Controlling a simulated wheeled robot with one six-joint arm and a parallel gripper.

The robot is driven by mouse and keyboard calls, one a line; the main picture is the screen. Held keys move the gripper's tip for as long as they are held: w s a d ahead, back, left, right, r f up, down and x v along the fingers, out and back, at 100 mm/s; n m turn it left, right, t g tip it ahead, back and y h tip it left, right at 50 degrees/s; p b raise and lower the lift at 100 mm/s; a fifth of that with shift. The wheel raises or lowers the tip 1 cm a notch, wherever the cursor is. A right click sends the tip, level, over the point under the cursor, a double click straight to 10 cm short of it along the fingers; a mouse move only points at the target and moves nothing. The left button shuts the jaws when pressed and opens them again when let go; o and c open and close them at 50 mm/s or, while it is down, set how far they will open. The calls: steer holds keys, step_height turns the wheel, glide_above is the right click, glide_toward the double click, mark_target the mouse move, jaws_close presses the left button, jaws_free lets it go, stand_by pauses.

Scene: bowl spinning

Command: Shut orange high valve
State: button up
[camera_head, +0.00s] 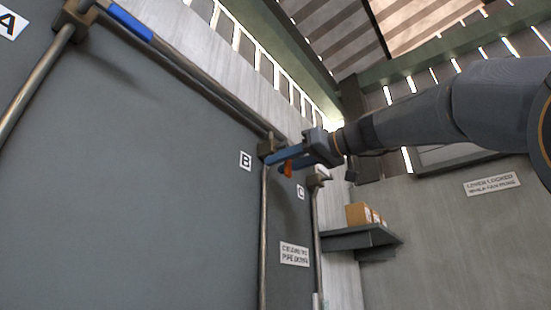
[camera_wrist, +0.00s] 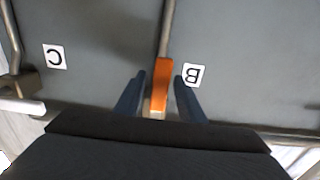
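The orange valve handle (camera_wrist: 160,82) sits between the two fingers of my gripper (camera_wrist: 160,92) in the wrist view, in line with a pipe near label B. The fingers are apart, with narrow gaps beside the handle. In the head view, my gripper (camera_head: 280,162) is up at the valve body (camera_head: 267,147) on the pipe by label B (camera_head: 245,160). Only a small part of the orange handle (camera_head: 288,168) shows there, below the blue fingers; the rest is hidden.
A blue handle (camera_head: 130,22) is at the upper left near label A (camera_head: 8,22). A valve with a pale handle (camera_head: 320,173) stands close right of my gripper, by label C (camera_head: 300,192). A shelf (camera_head: 350,239) with boxes (camera_head: 359,213) is lower right.

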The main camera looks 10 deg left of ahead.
steer(key=shift+p+x, duration=0.45)
steer(key=shift+x, duration=0.7)
jaws_close()
